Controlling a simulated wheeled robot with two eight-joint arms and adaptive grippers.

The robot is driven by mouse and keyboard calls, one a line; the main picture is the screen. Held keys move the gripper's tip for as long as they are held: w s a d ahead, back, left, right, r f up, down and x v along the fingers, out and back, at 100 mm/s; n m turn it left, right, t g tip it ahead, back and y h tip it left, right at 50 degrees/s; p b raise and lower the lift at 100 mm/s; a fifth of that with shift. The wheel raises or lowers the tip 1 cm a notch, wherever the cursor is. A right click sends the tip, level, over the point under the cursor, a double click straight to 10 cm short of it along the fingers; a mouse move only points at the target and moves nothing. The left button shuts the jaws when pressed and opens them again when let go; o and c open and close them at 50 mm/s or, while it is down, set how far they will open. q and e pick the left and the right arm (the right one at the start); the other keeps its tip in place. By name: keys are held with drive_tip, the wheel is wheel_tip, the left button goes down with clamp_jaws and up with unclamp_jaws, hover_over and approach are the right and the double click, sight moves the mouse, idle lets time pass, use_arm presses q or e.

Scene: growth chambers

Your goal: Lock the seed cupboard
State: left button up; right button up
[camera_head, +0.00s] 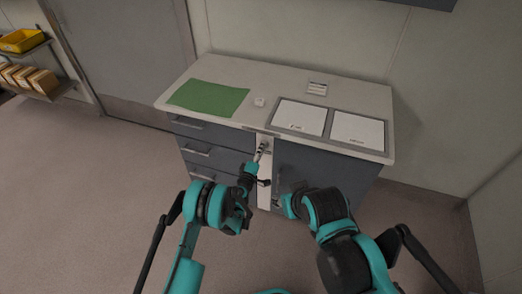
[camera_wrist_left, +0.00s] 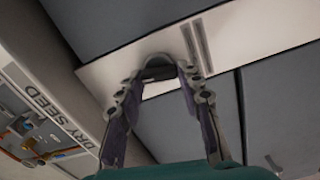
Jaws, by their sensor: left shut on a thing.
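The seed cupboard is the dark grey unit with a door (camera_head: 335,176) on its right side, and the door looks closed. A pale upright strip (camera_head: 264,193) runs between the door and the drawers. My left gripper (camera_head: 264,148) is at the top of this strip, just below the counter edge. In the left wrist view its fingers (camera_wrist_left: 158,78) close around a dark rounded piece (camera_wrist_left: 158,66) on the pale panel. It looks like a lock knob or key, but its exact form is partly hidden. My right arm reaches low in front of the door; its fingers are not clear.
The counter (camera_head: 215,69) carries a green mat (camera_head: 208,97), a small white block (camera_head: 259,101), a label card (camera_head: 317,88) and two white-lidded trays (camera_head: 299,118). Drawers (camera_head: 209,152) are on the left. A shelf with a yellow bin (camera_head: 22,40) stands far left. The floor is clear.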

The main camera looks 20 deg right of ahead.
use_arm(q)
drive_tip(key=shift+n, duration=1)
drive_tip(key=o, duration=1.2)
drive_tip(key=shift+c, duration=0.2)
